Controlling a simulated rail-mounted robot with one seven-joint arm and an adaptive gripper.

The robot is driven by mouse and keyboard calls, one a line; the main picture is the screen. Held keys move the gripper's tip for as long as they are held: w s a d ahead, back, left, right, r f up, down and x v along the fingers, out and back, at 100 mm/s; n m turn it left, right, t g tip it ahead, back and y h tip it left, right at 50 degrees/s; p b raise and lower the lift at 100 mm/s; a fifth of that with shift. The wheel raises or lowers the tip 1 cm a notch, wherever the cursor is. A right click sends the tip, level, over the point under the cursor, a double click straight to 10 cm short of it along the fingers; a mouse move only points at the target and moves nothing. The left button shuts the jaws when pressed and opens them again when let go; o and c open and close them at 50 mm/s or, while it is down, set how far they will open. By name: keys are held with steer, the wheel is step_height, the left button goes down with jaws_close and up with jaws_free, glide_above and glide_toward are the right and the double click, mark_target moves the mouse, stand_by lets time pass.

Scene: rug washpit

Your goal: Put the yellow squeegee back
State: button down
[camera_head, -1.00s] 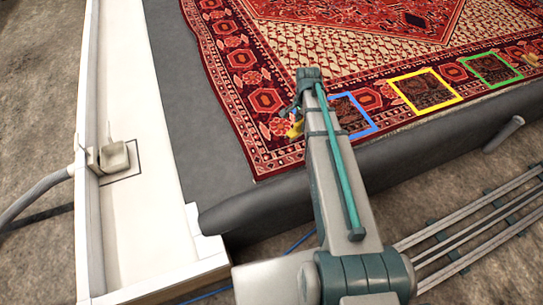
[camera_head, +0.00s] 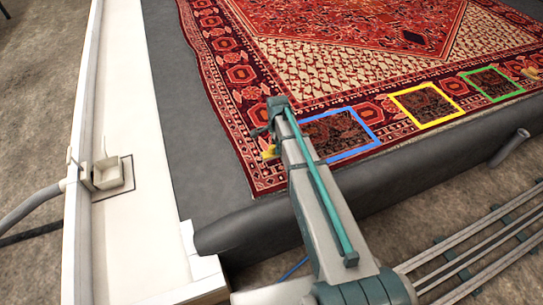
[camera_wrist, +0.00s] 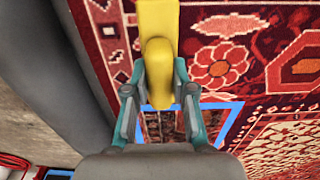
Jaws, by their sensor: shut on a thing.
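The yellow squeegee (camera_wrist: 158,20) is between the two teal fingers of my gripper (camera_wrist: 159,68) in the wrist view. The fingers are shut on its rounded handle, and its far end runs out of the top of the picture. In the head view, only a small yellow part of the squeegee (camera_head: 269,152) shows beside my arm, over the rug's lower left border; the rest is hidden. My gripper (camera_head: 266,132) is partly hidden there. A beige box-like holder (camera_head: 107,173) sits on the white ledge at the left, inside a thin dark square outline.
The patterned red rug (camera_head: 340,70) lies on a dark grey platform (camera_head: 190,120). Blue (camera_head: 372,129), yellow (camera_head: 445,118) and green (camera_head: 505,72) outlines mark patches along its near border. The white ledge (camera_head: 130,235) is otherwise clear.

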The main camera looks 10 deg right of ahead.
mark_target(271, 154)
steer(key=shift+w+a+f, duration=0.2)
steer(key=shift+a+f, duration=0.25)
steer(key=shift+f, duration=0.1)
steer(key=shift+w+a+f, duration=0.15)
steer(key=shift+a+f, duration=0.25)
steer(key=shift+f, duration=0.15)
steer(key=shift+a+f+b, duration=0.15)
steer(key=shift+f+b, duration=0.45)
steer(key=shift+f, duration=1.1)
steer(key=shift+f, duration=0.15)
steer(key=c, duration=1)
jaws_free()
steer(key=shift+o, duration=0.2)
step_height(271, 154, up, 12)
steer(key=shift+r+p, duration=0.2)
steer(key=shift+p, duration=1)
